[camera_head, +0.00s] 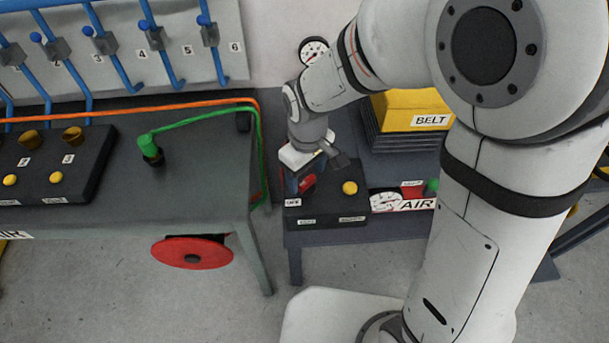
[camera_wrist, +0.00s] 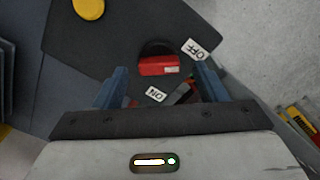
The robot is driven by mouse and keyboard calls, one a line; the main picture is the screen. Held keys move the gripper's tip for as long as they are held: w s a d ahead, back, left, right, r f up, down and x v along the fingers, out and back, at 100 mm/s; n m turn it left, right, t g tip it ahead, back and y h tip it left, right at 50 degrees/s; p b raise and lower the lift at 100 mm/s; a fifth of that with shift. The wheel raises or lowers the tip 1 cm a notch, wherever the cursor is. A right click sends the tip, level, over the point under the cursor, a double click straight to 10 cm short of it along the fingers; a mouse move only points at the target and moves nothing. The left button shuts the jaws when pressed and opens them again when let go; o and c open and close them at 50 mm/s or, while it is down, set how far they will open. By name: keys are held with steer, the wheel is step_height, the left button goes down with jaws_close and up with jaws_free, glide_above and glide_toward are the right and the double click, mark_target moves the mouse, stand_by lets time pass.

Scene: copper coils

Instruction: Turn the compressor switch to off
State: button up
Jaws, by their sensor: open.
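The compressor switch is a red knob (camera_wrist: 158,66) on a dark round base on top of a black control box (camera_wrist: 120,35). In the wrist view an OFF label (camera_wrist: 195,49) is at its upper right and an ON label (camera_wrist: 156,94) is below it. The knob's bar lies nearly level there, with a pale mark at its right end; I cannot tell which label it is set to. My gripper (camera_wrist: 161,76) is open, with its blue fingers on either side of the knob. In the head view my gripper (camera_head: 304,178) is at the red knob (camera_head: 308,183); contact cannot be told.
A yellow button (camera_head: 349,188) is on the same box, right of the switch. An AIR gauge plate (camera_head: 403,201) and a yellow BELT box (camera_head: 415,110) are further right. A workbench (camera_head: 205,165) with hoses and a red disc (camera_head: 192,252) stand left.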

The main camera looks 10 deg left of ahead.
mark_target(307, 181)
step_height(307, 181, up, 6)
steer(key=shift+r, duration=0.1)
stand_by(0.6)
steer(key=s+d+r+m+t, duration=0.1)
steer(key=s+d+r+m, duration=0.1)
steer(key=d, duration=0.5)
steer(key=s+d+r+m+t, duration=0.1)
steer(key=s+d+r+m, duration=0.1)
steer(key=d+m, duration=0.3)
steer(key=s+d+r+m, duration=0.2)
steer(key=s+d+m, duration=0.1)
steer(key=d, duration=0.7)
steer(key=shift+s+d+m+t, duration=0.25)
steer(key=shift+m+t, duration=0.15)
